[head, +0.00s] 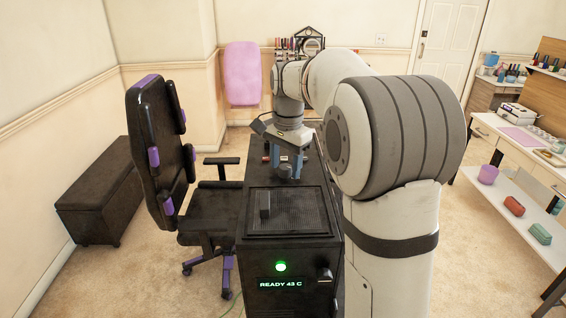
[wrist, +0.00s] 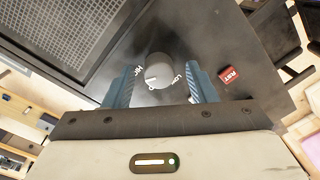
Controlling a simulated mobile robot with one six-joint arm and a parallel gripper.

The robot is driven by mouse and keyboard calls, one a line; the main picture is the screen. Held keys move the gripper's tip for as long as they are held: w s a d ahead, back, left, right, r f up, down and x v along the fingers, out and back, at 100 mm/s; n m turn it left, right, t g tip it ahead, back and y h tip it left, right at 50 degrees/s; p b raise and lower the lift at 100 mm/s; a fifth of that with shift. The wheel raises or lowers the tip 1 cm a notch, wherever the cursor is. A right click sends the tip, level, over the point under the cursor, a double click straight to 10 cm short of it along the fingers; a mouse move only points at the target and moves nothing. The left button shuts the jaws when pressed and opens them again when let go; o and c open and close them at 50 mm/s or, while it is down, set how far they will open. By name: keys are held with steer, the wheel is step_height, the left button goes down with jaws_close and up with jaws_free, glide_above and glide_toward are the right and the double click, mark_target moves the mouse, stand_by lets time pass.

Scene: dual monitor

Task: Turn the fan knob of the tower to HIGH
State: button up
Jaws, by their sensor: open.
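The black tower (head: 290,252) stands in the middle of the head view. Its fan knob (wrist: 158,70) is grey and round on the dark top panel, with white labels around it. A label that looks like HIGH is on its left, LOW is on its right and 0 is below it. A white mark shows on the knob's lower side, near the 0. My gripper (wrist: 162,78) is open, pointing down, with one blue finger on each side of the knob. Gaps seem to show between fingers and knob. In the head view my gripper (head: 285,168) is over the tower's far part.
A red RST button (wrist: 229,74) sits right of the knob. A mesh grille (wrist: 80,35) covers the top beside it. The tower's green display (head: 281,284) reads READY 43 C. A black and purple chair (head: 208,210) stands close on the left.

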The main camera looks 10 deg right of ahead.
mark_target(287, 167)
step_height(287, 167, up, 8)
steer(key=shift+s+d+f, duration=0.1)
steer(key=shift+s+d, duration=0.05)
stand_by(0.3)
